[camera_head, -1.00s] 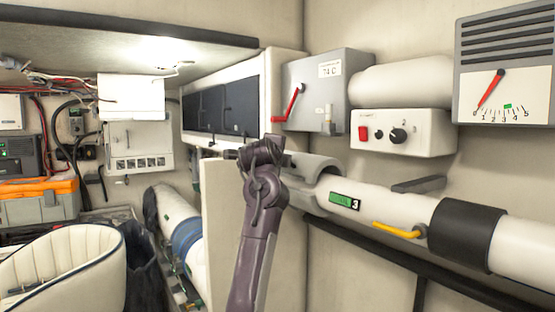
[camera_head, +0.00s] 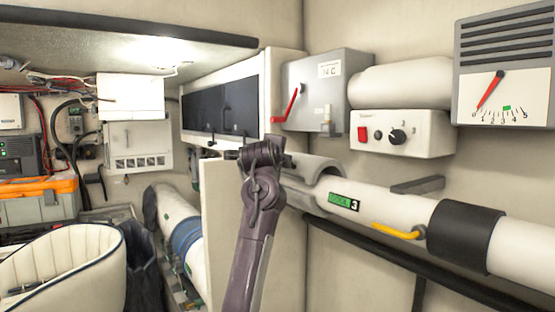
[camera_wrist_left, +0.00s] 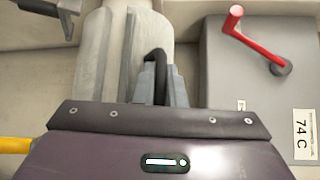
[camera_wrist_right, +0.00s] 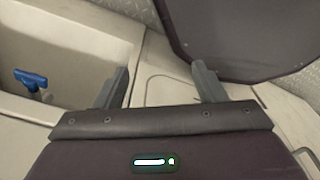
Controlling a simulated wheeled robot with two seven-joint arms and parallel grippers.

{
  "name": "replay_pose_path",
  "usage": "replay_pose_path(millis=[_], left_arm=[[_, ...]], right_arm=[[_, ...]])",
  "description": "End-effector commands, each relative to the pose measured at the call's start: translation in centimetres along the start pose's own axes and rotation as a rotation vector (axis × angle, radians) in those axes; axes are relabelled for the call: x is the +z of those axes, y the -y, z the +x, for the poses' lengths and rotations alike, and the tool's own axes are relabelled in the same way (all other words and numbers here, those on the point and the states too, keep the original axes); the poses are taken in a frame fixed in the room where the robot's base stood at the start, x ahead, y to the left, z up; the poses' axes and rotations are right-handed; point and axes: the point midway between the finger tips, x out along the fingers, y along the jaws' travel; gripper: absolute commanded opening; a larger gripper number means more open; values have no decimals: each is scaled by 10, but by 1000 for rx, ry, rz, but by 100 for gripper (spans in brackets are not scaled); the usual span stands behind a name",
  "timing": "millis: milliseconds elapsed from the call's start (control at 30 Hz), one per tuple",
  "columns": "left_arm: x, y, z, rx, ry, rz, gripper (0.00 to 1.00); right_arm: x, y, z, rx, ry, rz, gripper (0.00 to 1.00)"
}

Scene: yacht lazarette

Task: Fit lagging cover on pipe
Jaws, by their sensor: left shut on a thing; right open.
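The white pipe (camera_head: 385,212) runs along the wall at the right, with a green label marked 3. The grey, trough-shaped lagging cover (camera_head: 322,172) is at the pipe's left end; I cannot tell whether it touches the pipe. My left gripper (camera_head: 262,152) is at the cover's left side, its jaws partly hidden. In the left wrist view the left gripper (camera_wrist_left: 161,82) is shut on a black handle (camera_wrist_left: 157,62) beside the cover (camera_wrist_left: 122,45). My right gripper (camera_wrist_right: 162,78) is open and empty in the right wrist view; it is outside the head view.
A grey box with a red lever (camera_head: 291,104) and a white control box (camera_head: 403,134) hang above the pipe. A yellow-handled valve (camera_head: 397,230) and a black band (camera_head: 465,236) sit on the pipe. A pale panel (camera_head: 228,200) stands behind my left arm.

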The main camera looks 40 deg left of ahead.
Motion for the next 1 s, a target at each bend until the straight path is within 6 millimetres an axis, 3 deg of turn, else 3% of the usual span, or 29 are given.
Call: replay_pose_path(millis=[1000], left_arm=[[-1, -10, 1, -4, 2, -2, 0]], right_arm=[[1, 0, 8, 0, 0, 0, 64]])
